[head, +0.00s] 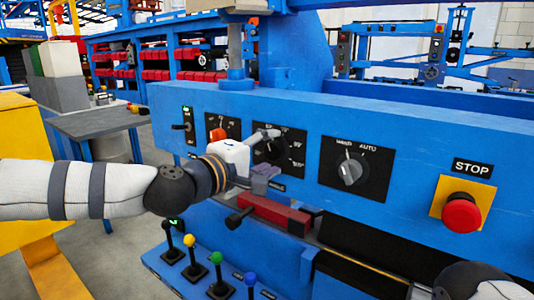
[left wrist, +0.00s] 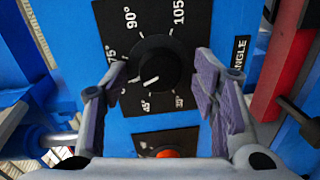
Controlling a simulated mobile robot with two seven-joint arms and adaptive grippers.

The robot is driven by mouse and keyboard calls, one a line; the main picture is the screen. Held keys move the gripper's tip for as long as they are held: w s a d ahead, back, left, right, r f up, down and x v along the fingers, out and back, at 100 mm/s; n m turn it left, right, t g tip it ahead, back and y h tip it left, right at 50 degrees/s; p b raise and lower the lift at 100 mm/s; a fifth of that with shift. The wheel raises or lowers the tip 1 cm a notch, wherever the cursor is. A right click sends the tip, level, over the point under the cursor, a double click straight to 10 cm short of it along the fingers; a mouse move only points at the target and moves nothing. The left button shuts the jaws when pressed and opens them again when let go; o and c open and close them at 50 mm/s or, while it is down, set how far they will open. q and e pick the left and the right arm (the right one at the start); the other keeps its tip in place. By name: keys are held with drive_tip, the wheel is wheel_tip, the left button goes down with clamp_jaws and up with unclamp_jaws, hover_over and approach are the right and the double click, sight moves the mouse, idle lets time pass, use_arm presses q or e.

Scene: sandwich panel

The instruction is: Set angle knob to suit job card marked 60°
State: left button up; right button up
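The angle knob (left wrist: 157,65) is a round black knob on a black dial plate in the left wrist view. Its white pointer mark slants to the lower left, on the side between the visible 75° and 45° marks. No 60° mark can be read; the left finger covers part of that edge. My left gripper (left wrist: 162,80) is open, its purple-padded fingers on either side of the knob with gaps to it. In the head view my left gripper (head: 265,152) is at the dial plate (head: 292,142) and partly hides it. My right gripper and a job card are not visible.
A HAND/AUTO selector (head: 350,171) and a red STOP button (head: 462,214) are right of the dial. A plate with an orange knob (head: 217,134) is to its left. A red block (head: 270,211) and several coloured-knob levers (head: 216,258) lie below.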

use_arm(q)
drive_tip(key=v, duration=1.2)
